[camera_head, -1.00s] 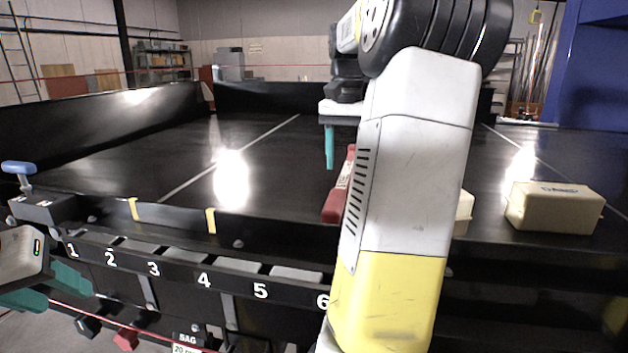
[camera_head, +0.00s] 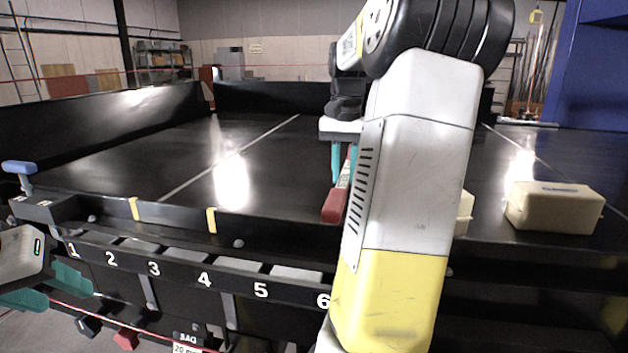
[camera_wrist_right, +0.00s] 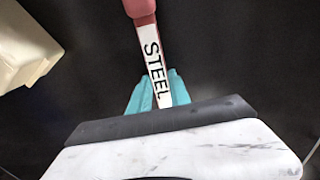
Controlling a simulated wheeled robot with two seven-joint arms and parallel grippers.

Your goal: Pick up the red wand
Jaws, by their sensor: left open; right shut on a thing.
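The red wand (camera_head: 333,206) lies on the black conveyor, partly hidden behind my right arm in the head view. In the right wrist view its red end (camera_wrist_right: 140,10) is at the top and its white label reading STEEL (camera_wrist_right: 155,68) runs down between the teal fingers. My right gripper (camera_head: 343,180) points down over the wand and is shut on it; its fingers also show in the right wrist view (camera_wrist_right: 157,92). My left gripper (camera_head: 55,290) is open and empty at the lower left, in front of the conveyor, away from the wand.
A cream box (camera_head: 553,207) sits on the conveyor at the right. Another cream block (camera_head: 464,213) is mostly hidden behind my right arm. Numbered slots (camera_head: 200,268) line the front edge. A blue-topped handle (camera_head: 19,168) stands at the left. The conveyor's middle is clear.

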